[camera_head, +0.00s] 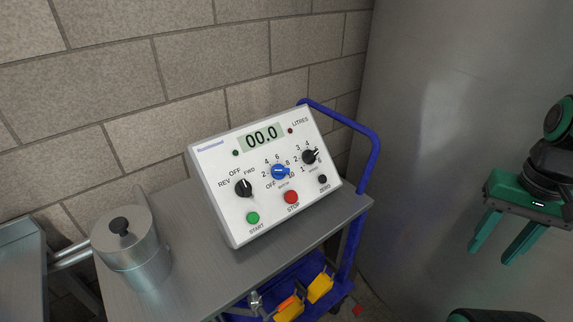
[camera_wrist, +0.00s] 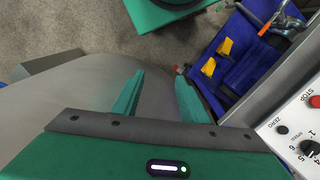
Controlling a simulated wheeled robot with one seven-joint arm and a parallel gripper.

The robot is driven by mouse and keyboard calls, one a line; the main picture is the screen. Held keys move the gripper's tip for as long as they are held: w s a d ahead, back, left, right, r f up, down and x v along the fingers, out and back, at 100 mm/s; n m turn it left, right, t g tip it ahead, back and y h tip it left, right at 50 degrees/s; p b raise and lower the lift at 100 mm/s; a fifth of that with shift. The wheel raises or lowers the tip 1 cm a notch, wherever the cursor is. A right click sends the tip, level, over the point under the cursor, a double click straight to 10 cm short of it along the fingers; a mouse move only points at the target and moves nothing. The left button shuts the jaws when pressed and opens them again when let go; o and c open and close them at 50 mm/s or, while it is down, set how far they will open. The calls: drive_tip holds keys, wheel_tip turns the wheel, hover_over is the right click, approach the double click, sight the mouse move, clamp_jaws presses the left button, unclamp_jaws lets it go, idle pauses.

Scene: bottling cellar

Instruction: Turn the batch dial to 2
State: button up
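A white control box (camera_head: 231,207) with a sloped face stands on a grey cart top in the head view. A blue dial (camera_head: 279,172) sits mid-panel, with OFF, 2, 4, 6, 8 and 10 around it. Its pointer faces right, near the 10. The small label under it is hard to read. My gripper (camera_head: 490,257) is at the far right, open and empty, well away from the panel. In the wrist view my gripper (camera_wrist: 158,80) also shows open; only the panel's right edge shows there, and the blue dial is out of view.
A black REV/OFF/FWD knob (camera_head: 243,187) and a black numbered knob (camera_head: 310,157) flank the blue dial. Below are green START (camera_head: 253,218) and red STOP (camera_head: 291,197) buttons. A metal canister (camera_head: 132,251) stands left. A blue cart handle (camera_head: 364,165) rises between panel and gripper.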

drive_tip(key=shift+o, duration=1.1)
drive_tip(key=shift+s+a+r, duration=0.1)
drive_tip(key=shift+r, duration=0.25)
drive_tip(key=w+a+r+n+t, duration=0.1)
drive_tip(key=w+a+r+n, duration=0.1)
drive_tip(key=w, duration=0.5)
drive_tip(key=n+t+y, duration=0.2)
drive_tip(key=n+y, duration=0.2)
drive_tip(key=n, duration=0.3)
approach(283, 169)
drive_tip(key=x, duration=0.8)
drive_tip(key=shift+w+a+f, duration=0.1)
drive_tip(key=shift+f, duration=0.15)
